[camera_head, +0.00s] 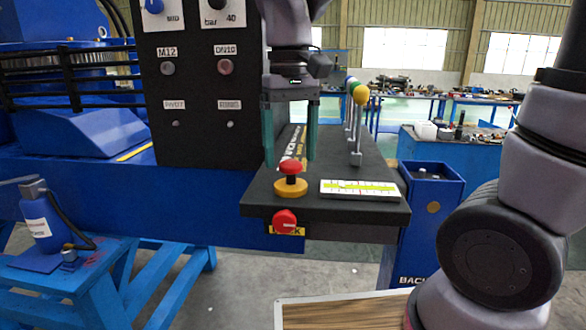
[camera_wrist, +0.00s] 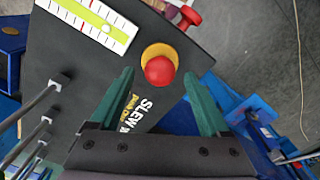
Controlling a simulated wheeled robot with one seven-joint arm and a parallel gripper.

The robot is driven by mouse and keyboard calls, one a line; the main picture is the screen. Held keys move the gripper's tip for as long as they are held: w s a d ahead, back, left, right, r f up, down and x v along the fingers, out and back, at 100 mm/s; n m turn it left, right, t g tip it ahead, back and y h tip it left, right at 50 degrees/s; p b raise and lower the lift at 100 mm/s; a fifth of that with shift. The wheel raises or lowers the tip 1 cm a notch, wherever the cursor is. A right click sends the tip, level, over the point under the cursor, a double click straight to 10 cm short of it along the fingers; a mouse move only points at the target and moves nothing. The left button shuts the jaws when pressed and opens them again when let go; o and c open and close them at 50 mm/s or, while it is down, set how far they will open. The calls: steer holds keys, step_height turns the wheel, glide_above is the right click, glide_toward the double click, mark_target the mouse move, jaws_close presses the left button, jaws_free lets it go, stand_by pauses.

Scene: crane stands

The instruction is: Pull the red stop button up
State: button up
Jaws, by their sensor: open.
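The red stop button (camera_head: 290,167) is a mushroom head on a round yellow base (camera_head: 291,188), on top of the black console (camera_head: 360,202) near its front edge. In the wrist view the red button (camera_wrist: 159,70) appears between the tips of my gripper (camera_wrist: 159,76). My gripper (camera_head: 290,160) points down with its two green fingers spread, one each side of the button in the picture. It is open and empty. The fingertips appear close to the button's height, slightly behind it; I cannot tell the exact gap. No contact shows.
A second red knob (camera_head: 285,222) sits on a yellow plate on the console's front face. A white and green level gauge (camera_head: 358,188) lies right of the button. Levers with coloured knobs (camera_head: 359,94) stand behind it. A black panel (camera_head: 205,120) rises at left.

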mark_target(291, 161)
steer(key=shift+r, duration=2.6)
